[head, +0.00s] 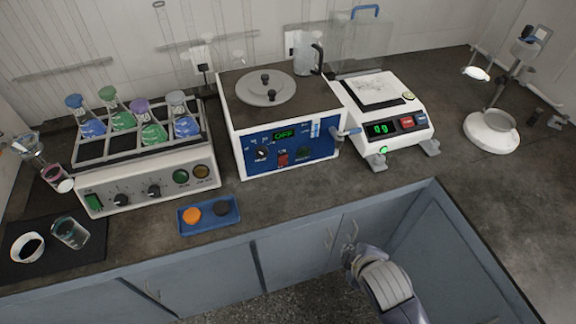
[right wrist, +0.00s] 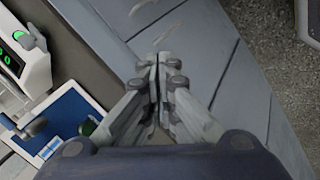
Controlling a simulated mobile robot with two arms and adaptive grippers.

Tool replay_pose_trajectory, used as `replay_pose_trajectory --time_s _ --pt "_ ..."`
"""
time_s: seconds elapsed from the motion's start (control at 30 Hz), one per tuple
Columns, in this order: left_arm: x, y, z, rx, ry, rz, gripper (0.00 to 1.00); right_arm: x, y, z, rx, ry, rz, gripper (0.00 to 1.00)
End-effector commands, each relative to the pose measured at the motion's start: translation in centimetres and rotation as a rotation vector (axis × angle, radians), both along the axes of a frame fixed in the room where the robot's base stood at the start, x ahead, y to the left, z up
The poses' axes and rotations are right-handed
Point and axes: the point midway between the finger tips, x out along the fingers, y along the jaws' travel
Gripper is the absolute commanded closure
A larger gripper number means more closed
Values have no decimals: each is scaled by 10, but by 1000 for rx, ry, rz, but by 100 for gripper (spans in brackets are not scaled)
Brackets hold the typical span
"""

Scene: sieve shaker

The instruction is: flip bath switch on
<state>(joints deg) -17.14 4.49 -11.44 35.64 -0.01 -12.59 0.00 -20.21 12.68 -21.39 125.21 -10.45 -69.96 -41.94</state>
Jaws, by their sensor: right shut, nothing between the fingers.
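The water bath (head: 285,115) is a white box with a dark top, a round lid and a blue front panel (head: 310,138). Its green display (head: 285,135) reads OFF. A red switch (head: 283,159) sits low on the panel, between a black knob and a dark green knob. My right gripper (head: 350,250) is shut and empty, in front of the cabinet doors, below and to the right of the panel. In the right wrist view its fingers (right wrist: 158,62) are together, and part of the bath's blue panel (right wrist: 62,112) shows at left. My left gripper is out of view.
A balance (head: 385,110) stands right of the bath, and a shaker with several flasks (head: 145,160) stands left. A blue tray (head: 208,224) with an orange and a dark disc lies near the counter edge. A tap (head: 345,133) juts from the bath's right front.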

Motion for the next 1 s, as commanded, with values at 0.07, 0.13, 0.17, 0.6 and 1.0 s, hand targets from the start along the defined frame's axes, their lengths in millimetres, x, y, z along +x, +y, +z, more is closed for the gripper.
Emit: replay_pose_trajectory --time_s 0.07,0.13,0.17,0.6,1.0 --pt "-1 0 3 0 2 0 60 16 10 14 -105 -66 157 100" --pt "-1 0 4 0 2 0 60 29 19 23 -209 -122 297 100" --pt "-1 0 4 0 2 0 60 35 23 27 -254 -149 357 100" --pt "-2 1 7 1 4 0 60 93 87 59 -1043 -485 1157 100" --pt "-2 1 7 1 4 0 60 107 116 62 -1494 -623 1487 100"
